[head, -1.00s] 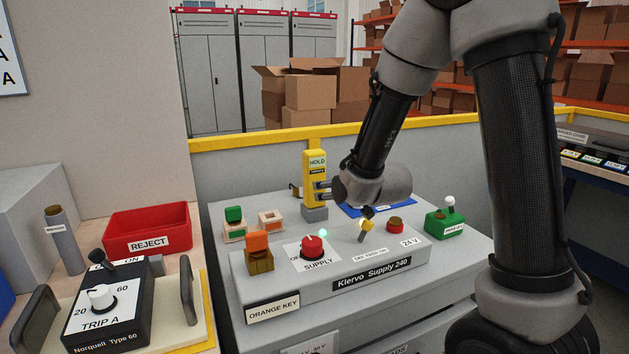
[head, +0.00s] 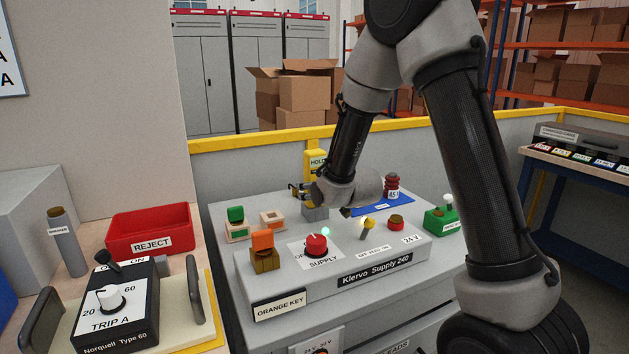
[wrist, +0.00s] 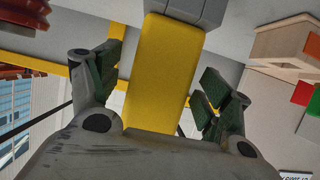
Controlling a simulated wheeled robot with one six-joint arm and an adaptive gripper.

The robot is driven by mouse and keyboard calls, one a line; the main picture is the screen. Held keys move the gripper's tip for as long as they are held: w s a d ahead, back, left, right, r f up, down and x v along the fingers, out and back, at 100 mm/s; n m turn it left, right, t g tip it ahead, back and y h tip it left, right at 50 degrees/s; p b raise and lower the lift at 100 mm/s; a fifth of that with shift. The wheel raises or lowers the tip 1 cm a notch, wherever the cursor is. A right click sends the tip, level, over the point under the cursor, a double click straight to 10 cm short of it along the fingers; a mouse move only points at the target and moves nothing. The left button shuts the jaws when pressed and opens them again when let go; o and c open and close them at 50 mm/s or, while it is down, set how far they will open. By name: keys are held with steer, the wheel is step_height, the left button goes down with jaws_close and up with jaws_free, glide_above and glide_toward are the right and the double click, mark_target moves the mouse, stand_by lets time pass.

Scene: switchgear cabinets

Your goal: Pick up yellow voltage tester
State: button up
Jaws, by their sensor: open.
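The yellow voltage tester (head: 315,161), marked HOLD, stands upright in a grey base (head: 315,214) at the back of the grey bench. My gripper (head: 298,190) is at the tester and covers its middle part in the head view. In the wrist view the yellow body (wrist: 160,65) lies between the two open fingers of my gripper (wrist: 163,82), and the grey base (wrist: 190,10) shows at the top edge. A gap shows on each side of the body, so neither finger appears to touch it. Its far end is hidden behind my gripper's palm.
The orange key block (head: 264,250), red supply knob (head: 316,245) and small yellow knob (head: 368,223) stand on the console in front. Green and orange blocks in wooden holders (head: 271,222) are at left. A red ribbed piece (head: 391,186) stands on a blue mat at right.

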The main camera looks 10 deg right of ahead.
mark_target(318, 155)
steer(key=shift+x, duration=0.9)
steer(key=c, duration=1.3)
steer(key=shift+r, duration=0.1)
step_height(318, 155, up, 10)
steer(key=shift+f, duration=0.1)
